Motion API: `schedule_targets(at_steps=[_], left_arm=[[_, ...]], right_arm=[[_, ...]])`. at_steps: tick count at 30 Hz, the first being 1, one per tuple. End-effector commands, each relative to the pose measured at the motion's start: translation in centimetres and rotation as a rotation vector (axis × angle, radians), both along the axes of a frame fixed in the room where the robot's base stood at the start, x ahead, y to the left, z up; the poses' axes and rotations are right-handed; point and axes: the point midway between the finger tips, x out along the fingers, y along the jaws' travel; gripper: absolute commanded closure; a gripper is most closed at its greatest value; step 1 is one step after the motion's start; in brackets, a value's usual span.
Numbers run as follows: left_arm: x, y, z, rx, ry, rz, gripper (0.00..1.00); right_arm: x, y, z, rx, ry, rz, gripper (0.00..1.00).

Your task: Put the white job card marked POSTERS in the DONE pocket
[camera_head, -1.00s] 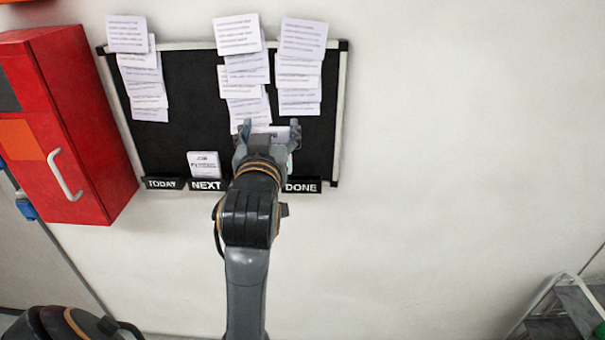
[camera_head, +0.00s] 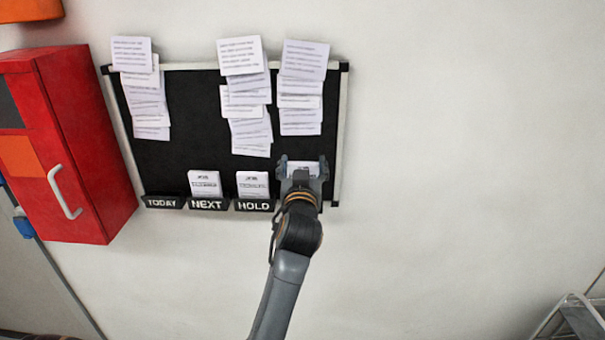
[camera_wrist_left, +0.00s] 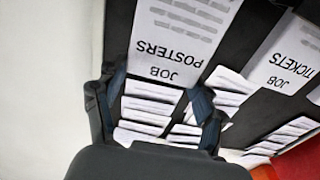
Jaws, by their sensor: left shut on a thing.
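The white POSTERS card (camera_wrist_left: 175,38) fills the top middle of the left wrist view, with its print upside down. My left gripper (camera_head: 303,165) is shut on this card near its "JOB" end. In the head view a white strip of the card (camera_head: 303,170) shows between the fingers, at the board's lower right. The gripper stands in front of the place of the DONE pocket, right of the HOLD pocket (camera_head: 254,206). The DONE pocket is hidden behind my gripper, and the card's lower end is out of view, so I cannot tell whether it is inside. My right gripper is not in view.
A TICKETS card (camera_wrist_left: 290,55) stands close beside the POSTERS card, in the HOLD pocket. Another card (camera_head: 205,184) stands in the NEXT pocket (camera_head: 207,204). Three columns of pinned papers hang above. A red cabinet (camera_head: 85,150) is left of the board; the wall at right is clear.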

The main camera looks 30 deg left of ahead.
Motion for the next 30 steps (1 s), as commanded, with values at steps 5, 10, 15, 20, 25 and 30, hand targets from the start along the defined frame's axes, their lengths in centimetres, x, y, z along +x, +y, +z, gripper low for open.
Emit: schedule_targets(at_steps=[5,10,15,20,25,30], left_arm=[[-0.1,0.0,-2.4,-0.001,0.007,0.001,0.62],[-0.1,0.0,-2.7,0.0,0.002,0.001,0.62],[-0.1,0.0,-2.9,0.0,0.002,0.001,0.62],[-0.1,0.0,-2.9,-0.001,0.003,0.001,0.1],[-0.1,0.0,-2.9,-0.001,0.003,0.001,0.08],[-0.2,0.0,-2.9,-0.001,0.003,0.001,0.08]], right_arm=[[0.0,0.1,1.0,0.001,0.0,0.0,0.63],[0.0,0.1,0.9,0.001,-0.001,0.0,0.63],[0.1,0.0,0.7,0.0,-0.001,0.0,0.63],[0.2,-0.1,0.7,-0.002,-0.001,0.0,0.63],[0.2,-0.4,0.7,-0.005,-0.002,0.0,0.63],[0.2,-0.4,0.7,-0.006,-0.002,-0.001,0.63]])
